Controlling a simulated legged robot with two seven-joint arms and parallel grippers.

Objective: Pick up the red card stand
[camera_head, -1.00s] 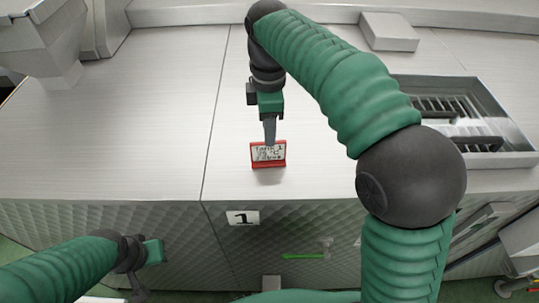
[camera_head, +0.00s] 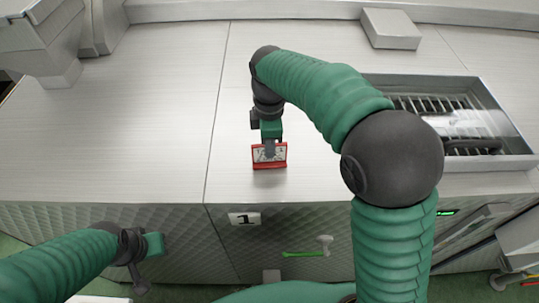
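The red card stand (camera_head: 270,165) stands upright on the metal top, near its front edge. It has a red frame and a white card with dark writing. My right gripper (camera_head: 269,151) is right at it, with its dark fingers over the upper part of the card and hiding some of the writing. The fingers overlap in this view, so I cannot see whether they are closed on the stand. My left gripper (camera_head: 140,280) hangs low at the left, in front of the metal side and away from the stand; its finger gap is unclear.
The metal top (camera_head: 130,110) is bare left of the stand. An open basin with a grate (camera_head: 505,110) lies at the right. A grey box (camera_head: 391,28) sits at the back. A number 1 plate (camera_head: 244,218) and a green-handled lever (camera_head: 305,253) are on the front.

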